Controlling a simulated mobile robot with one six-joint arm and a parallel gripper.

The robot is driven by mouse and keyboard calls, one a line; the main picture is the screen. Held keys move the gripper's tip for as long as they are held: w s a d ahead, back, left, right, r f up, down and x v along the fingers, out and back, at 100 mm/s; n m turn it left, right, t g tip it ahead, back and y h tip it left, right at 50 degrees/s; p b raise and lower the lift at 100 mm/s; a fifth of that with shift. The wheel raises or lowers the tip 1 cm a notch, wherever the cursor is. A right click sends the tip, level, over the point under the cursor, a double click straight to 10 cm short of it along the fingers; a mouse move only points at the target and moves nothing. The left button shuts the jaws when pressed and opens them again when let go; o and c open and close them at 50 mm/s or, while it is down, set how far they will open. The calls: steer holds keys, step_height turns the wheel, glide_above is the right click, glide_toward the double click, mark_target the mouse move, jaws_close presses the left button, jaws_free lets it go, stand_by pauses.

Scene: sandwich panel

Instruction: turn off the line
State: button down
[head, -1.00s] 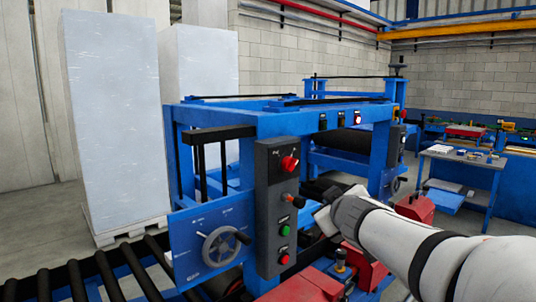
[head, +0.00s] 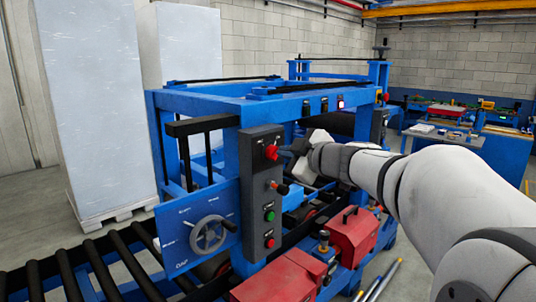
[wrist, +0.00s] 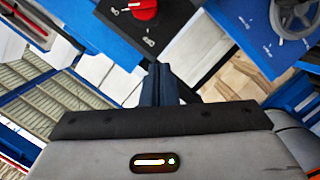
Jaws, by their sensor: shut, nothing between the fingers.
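A dark grey control panel (head: 260,178) is mounted upright on the blue machine frame. It carries a red rotary switch (head: 271,152) at the top, a dark and orange lever (head: 281,188) below, then a green button (head: 269,216) and a red button (head: 269,242). My gripper (head: 287,153) is just right of the red switch in the head view; I cannot tell whether they touch there. In the wrist view my gripper (wrist: 158,70) is shut and empty, with its tips below the panel face (wrist: 150,32) and apart from the red switch (wrist: 143,8).
A handwheel (head: 209,234) sits on a blue plate left of the panel. A black roller conveyor (head: 95,265) runs at lower left. Red housings (head: 352,236) stand below my arm. Tall wrapped pale stacks (head: 92,100) stand behind at left.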

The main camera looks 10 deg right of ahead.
mark_target(274, 153)
steer(key=p+x, duration=0.1)
steer(key=x, duration=0.8)
steer(key=shift+w+d+f, duration=0.25)
steer(key=shift+d+f, duration=0.2)
steer(key=shift+f, duration=0.05)
steer(key=shift+w+d+f, duration=0.2)
steer(key=shift+d+f, duration=0.25)
steer(key=shift+f, duration=0.05)
steer(key=shift+w+d+f, duration=0.2)
steer(key=shift+d+f, duration=0.15)
steer(key=shift+f, duration=0.05)
